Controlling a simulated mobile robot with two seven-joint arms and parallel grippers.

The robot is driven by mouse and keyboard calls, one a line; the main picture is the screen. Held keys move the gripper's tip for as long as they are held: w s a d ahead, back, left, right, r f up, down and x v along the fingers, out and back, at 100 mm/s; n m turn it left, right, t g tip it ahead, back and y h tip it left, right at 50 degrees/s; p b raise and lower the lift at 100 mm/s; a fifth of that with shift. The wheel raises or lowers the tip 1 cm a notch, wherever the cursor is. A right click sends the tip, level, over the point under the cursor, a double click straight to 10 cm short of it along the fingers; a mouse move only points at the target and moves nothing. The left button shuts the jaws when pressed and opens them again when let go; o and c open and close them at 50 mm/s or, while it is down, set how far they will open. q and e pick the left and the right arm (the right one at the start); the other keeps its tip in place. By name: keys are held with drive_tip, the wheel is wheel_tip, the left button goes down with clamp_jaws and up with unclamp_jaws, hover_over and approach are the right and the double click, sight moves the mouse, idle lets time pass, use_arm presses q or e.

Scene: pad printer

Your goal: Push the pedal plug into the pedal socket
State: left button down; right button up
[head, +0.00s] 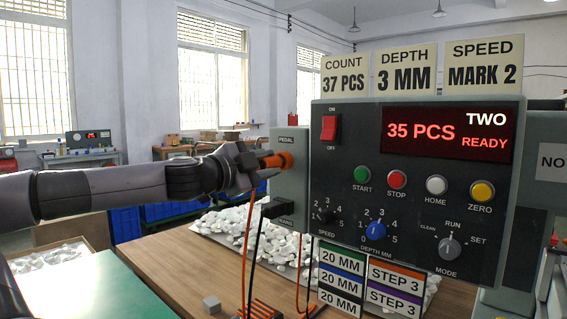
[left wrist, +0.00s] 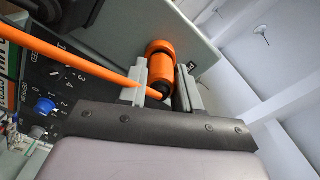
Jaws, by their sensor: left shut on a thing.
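The orange pedal plug (head: 275,161) is at the grey side panel of the printer, just under the PEDAL label (head: 288,140). My left gripper (head: 258,168) is shut on the plug from the left. In the left wrist view the orange plug (left wrist: 161,72) sits between the two grey fingers, with an orange ring (left wrist: 158,46) at its far end against the panel. The orange cord (left wrist: 80,58) leaves the plug and hangs down in the head view. The pedal socket's opening is hidden behind the plug, so I cannot tell how deep the plug sits. My right gripper is not in view.
A black plug (head: 276,208) with a black cord sits lower on the same side panel, close below my gripper. The control panel (head: 340,180) with knobs and buttons is to the right. White pieces (head: 232,226) lie in a tray on the wooden table (head: 160,262).

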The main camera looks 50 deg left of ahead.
sight(263, 165)
use_arm(q)
drive_tip(key=shift+w+a, duration=0.1)
drive_tip(key=shift+w, duration=0.2)
idle(0.4)
drive_tip(key=c, duration=1.2)
unclamp_jaws()
drive_tip(key=shift+r, duration=0.1)
drive_tip(key=o, duration=0.5)
drive_tip(key=shift+w, duration=0.2)
drive_tip(key=shift+b+v, duration=0.85)
drive_tip(key=shift+v, duration=0.15)
drive_tip(key=shift+b+v, duration=1.2)
drive_tip(key=shift+v, duration=0.75)
